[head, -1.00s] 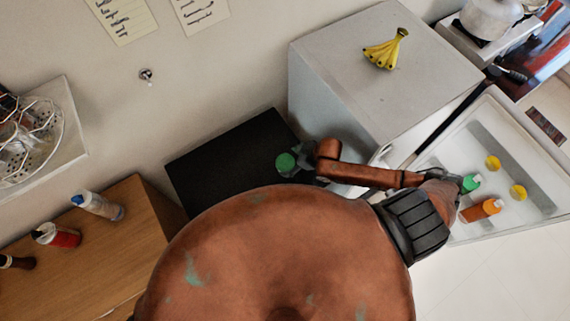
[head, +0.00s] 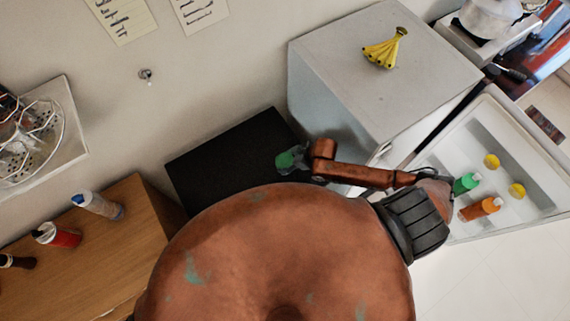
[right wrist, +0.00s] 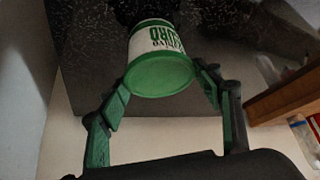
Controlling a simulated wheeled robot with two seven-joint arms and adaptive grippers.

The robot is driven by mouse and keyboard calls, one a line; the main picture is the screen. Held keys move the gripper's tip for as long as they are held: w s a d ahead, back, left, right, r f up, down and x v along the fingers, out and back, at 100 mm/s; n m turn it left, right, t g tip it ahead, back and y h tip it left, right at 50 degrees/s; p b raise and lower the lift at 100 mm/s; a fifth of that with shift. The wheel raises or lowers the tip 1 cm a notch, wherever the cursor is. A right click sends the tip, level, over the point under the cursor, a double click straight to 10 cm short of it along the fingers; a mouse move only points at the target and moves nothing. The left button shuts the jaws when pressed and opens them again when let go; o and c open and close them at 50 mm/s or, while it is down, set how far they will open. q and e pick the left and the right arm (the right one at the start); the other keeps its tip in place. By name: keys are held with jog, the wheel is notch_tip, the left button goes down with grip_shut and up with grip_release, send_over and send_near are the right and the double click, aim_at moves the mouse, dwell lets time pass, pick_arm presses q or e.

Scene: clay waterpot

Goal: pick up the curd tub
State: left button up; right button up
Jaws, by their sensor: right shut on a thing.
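The curd tub (right wrist: 158,50) is white with dark green lettering and a broad green lid (right wrist: 160,75). In the right wrist view its lid end faces the camera and the lettering reads upside down. My right gripper (right wrist: 162,82) has a green and black finger on each side of the tub and is shut on it. In the head view the tub's green lid (head: 285,161) shows at my right gripper (head: 291,158), over the black surface. Whether the tub touches that surface is unclear. My left gripper is not in view.
The black surface (head: 215,165) lies beside a grey fridge (head: 345,60) with bananas (head: 384,50) on top. The open fridge door (head: 530,160) holds a green bottle (head: 466,183) and an orange bottle (head: 480,209). A wooden cabinet (head: 110,250) with bottles stands left.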

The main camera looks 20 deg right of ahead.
jog(key=c, duration=0.5)
jog(key=shift+r, duration=0.15)
jog(key=shift+w+r, duration=0.1)
jog(key=shift+r, duration=0.1)
notch_tip(320, 180, up, 2)
jog(key=shift+r+b, duration=0.1)
jog(key=shift+b, duration=0.35)
jog(key=s+d+r, duration=0.2)
jog(key=s+r, duration=0.3)
jog(key=s, duration=0.1)
jog(key=s+d+r+b, duration=0.1)
jog(key=s+d+r, duration=0.1)
jog(key=s+r, duration=0.3)
jog(key=shift+s+d, duration=0.35)
jog(key=shift+s, duration=0.8)
